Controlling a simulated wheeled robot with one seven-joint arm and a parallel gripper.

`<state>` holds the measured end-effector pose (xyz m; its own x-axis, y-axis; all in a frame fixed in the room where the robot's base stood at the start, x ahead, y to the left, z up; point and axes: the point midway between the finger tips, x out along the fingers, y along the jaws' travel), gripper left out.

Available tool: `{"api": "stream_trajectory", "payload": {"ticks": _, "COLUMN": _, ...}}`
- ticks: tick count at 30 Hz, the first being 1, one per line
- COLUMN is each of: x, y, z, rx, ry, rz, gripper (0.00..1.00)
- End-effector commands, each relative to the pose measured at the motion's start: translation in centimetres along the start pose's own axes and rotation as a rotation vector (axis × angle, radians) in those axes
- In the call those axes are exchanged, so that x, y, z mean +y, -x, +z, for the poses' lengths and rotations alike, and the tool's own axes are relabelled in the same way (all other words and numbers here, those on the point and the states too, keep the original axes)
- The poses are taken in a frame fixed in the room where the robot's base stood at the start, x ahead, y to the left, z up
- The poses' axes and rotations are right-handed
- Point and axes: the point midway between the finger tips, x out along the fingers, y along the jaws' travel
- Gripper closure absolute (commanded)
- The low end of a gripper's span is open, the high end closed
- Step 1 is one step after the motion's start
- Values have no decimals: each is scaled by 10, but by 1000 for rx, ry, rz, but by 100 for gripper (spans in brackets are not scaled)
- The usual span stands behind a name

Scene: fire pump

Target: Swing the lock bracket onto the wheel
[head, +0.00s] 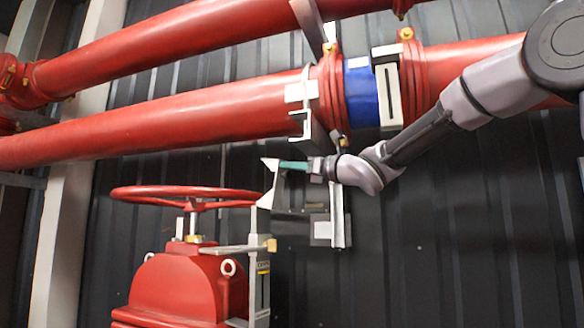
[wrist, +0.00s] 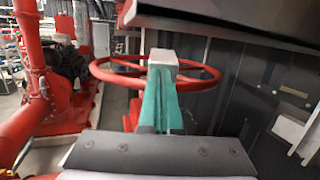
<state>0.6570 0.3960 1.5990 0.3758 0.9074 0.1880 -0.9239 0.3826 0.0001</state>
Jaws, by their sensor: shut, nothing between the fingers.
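The red handwheel (head: 185,192) lies level on top of a red valve body, left of centre in the head view. It also shows beyond my fingers in the wrist view (wrist: 205,78). The pale lock bracket (head: 268,190) stands upright beside the rim's right side, its angled top above rim height. Whether it touches the rim is unclear. My gripper (head: 285,164) reaches in from the right, its teal fingers shut and empty, tips at the bracket's top. In the wrist view the fingers (wrist: 161,100) point at a pale block (wrist: 163,59), apparently the bracket's top; contact is unclear.
A large red pipe (head: 170,125) with a blue band (head: 361,95) runs above the wheel and my gripper. A pale wall bracket (head: 338,215) is just below my wrist. Dark ribbed wall panels (head: 440,220) stand behind. Open floor and machinery lie left in the wrist view.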

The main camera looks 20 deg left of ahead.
Motion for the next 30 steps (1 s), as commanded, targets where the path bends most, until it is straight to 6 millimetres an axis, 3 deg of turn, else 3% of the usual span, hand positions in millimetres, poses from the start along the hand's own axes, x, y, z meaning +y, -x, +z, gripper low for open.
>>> {"api": "stream_trajectory", "payload": {"ticks": 7, "x": -1, "y": -37, "z": 20, "rx": -1, "ry": 1, "rz": 1, "gripper": 100}}
{"api": "stream_trajectory", "payload": {"ticks": 12, "x": 0, "y": -52, "z": 26, "rx": -1, "ry": 1, "rz": 1, "gripper": 100}}
{"api": "stream_trajectory", "payload": {"ticks": 23, "x": 0, "y": -52, "z": 26, "rx": -1, "ry": 0, "rz": 0, "gripper": 100}}
{"api": "stream_trajectory", "payload": {"ticks": 30, "x": 0, "y": -22, "z": 27, "rx": -1, "ry": 0, "rz": -2, "gripper": 100}}
